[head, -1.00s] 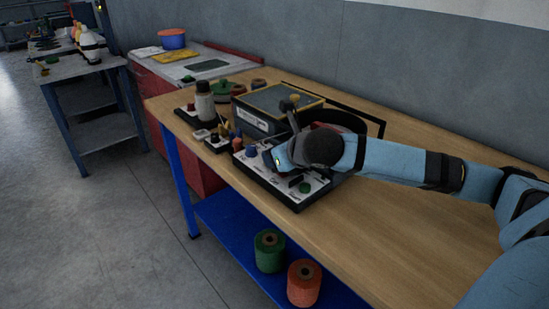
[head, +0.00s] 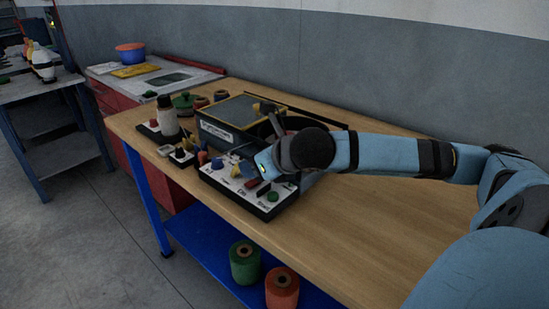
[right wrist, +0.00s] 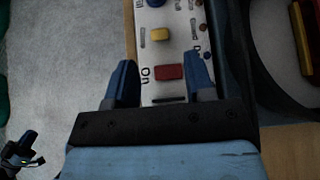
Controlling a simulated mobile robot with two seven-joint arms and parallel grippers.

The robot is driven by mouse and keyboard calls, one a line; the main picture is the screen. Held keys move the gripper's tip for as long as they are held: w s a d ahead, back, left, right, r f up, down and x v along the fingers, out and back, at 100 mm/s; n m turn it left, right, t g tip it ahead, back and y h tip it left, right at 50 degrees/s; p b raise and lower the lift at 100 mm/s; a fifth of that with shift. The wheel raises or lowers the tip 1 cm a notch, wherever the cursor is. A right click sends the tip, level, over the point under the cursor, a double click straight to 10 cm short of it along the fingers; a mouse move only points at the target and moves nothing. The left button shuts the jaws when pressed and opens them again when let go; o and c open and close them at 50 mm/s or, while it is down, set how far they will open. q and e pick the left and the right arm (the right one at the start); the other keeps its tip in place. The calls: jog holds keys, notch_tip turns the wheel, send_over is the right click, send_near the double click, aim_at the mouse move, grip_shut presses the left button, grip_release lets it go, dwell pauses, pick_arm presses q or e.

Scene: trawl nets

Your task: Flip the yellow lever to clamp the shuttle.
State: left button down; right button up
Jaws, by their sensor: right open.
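A control panel (head: 222,184) with white labelled faces and coloured knobs lies on the wooden bench. In the right wrist view, a yellow block-shaped piece (right wrist: 160,35), possibly the lever's handle, sits on the panel beyond a red block (right wrist: 168,72) marked "On". My right gripper (head: 262,165) is over the panel in the head view. In the wrist view its blue fingers (right wrist: 160,78) are open, apart and empty, one on each side of the red block. I cannot make out the shuttle. A blue and black piece (right wrist: 20,150) at lower left may be my left gripper.
A dark box (head: 235,122) with a yellow-edged top stands behind the panel. A bottle (head: 167,118) and small tools stand to its left. Green (head: 245,262) and orange (head: 282,288) spools sit on the blue shelf below. The bench (head: 400,225) is clear at the right.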

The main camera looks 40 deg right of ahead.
jog(key=v, duration=0.4)
jog(key=shift+s, duration=0.3)
jog(key=shift+s+r+p, duration=0.1)
jog(key=shift+r+p, duration=0.5)
jog(key=shift+p, duration=0.3)
jog(key=shift+s+r+p, duration=0.1)
jog(key=shift+p, duration=0.5)
pick_arm(q)
jog(key=p, duration=0.2)
jog(key=a+r+g+p, duration=0.1)
jog(key=p, duration=0.2)
jog(key=shift+s+a+y, duration=0.15)
jog(key=shift+s+y, duration=0.15)
jog(key=shift+y, duration=0.1)
pick_arm(e)
jog(key=shift+s+d+r, duration=0.1)
jog(key=shift+s+r, duration=0.1)
jog(key=shift+s, duration=0.7)
pick_arm(q)
jog(key=shift+r, duration=0.15)
